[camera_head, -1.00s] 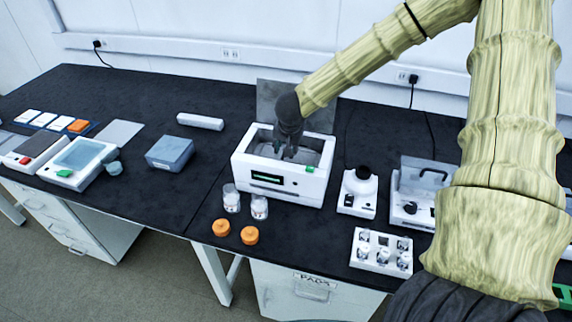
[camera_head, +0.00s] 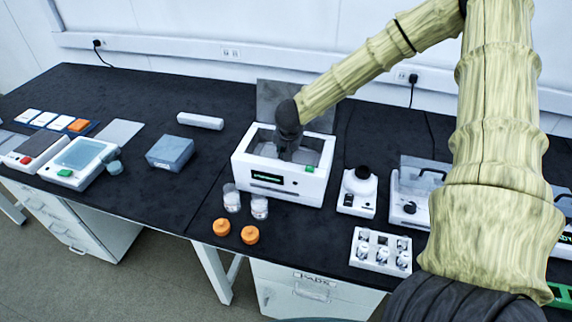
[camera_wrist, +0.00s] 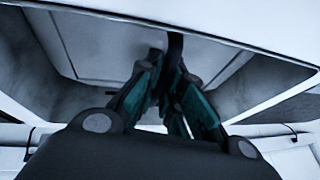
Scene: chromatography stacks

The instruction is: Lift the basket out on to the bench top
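The white bath (camera_head: 300,194) stands open on the black bench, with a green display on its front. My gripper (camera_head: 285,155) points down into its opening, below the rim. In the wrist view my gripper (camera_wrist: 167,62) has its teal-padded fingers drawn together at a narrow dark upright bar (camera_wrist: 175,42), which looks like the basket's handle. The fingertips meet at this bar. The basket's body cannot be made out clearly; my gripper and the bath's walls hide much of it.
Two glass jars (camera_head: 259,208) and two orange caps (camera_head: 250,235) sit before the bath. A small white device (camera_head: 358,193) stands to its right. A grey lid plate (camera_head: 285,95) rises behind. A grey-blue box (camera_head: 170,152) is at left, with bare bench top (camera_head: 205,158) between.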

